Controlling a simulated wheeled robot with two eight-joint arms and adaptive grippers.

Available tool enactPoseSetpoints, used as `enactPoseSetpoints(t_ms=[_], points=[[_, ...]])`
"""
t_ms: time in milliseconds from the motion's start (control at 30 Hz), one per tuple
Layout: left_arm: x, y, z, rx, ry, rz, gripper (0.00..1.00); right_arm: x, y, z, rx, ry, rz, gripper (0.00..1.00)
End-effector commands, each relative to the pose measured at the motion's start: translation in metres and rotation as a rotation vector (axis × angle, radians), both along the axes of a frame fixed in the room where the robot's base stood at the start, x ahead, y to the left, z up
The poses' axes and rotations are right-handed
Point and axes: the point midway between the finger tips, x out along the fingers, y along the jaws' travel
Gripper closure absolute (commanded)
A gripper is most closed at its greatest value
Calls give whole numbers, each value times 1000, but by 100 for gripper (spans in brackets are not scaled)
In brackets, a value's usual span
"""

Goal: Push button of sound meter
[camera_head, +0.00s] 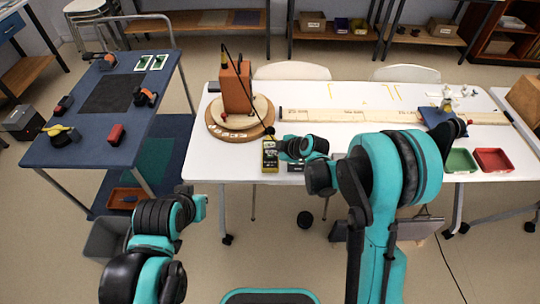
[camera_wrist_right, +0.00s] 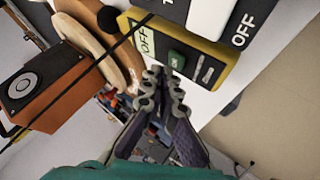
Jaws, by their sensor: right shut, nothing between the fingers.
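The yellow sound meter (camera_head: 269,162) lies on the white table, left of my right wrist. My right gripper (camera_wrist_right: 161,76) is shut and empty. Its fingertips appear right beside the green button; I cannot tell whether they touch it. In the head view, my right gripper (camera_head: 282,145) is small beside the meter. My left arm is at lower left, with its fingers not visible.
An orange speaker (camera_head: 236,88) stands on a round wooden turntable (camera_head: 224,130) on the white table (camera_head: 340,95). A dark device marked OFF (camera_wrist_right: 246,25) lies next to the meter. A long wooden ruler board (camera_head: 330,115) lies behind. Green (camera_head: 460,160) and red (camera_head: 493,160) trays are at right.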

Motion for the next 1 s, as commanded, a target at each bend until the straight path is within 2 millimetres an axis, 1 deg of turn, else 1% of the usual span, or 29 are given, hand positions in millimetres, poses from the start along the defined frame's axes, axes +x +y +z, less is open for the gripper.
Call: enactPoseSetpoints(t_ms=[67, 433, 1000], points=[[0, 0, -5, 0, 0, 0, 100, 0, 0, -4, 0, 0, 0, 100], [0, 0, -4, 0, 0, 0, 100, 0, 0, -4, 0, 0, 0, 100], [0, 0, -11, 0, 0, 0, 100, 0, 0, -11, 0, 0, 0, 100]])
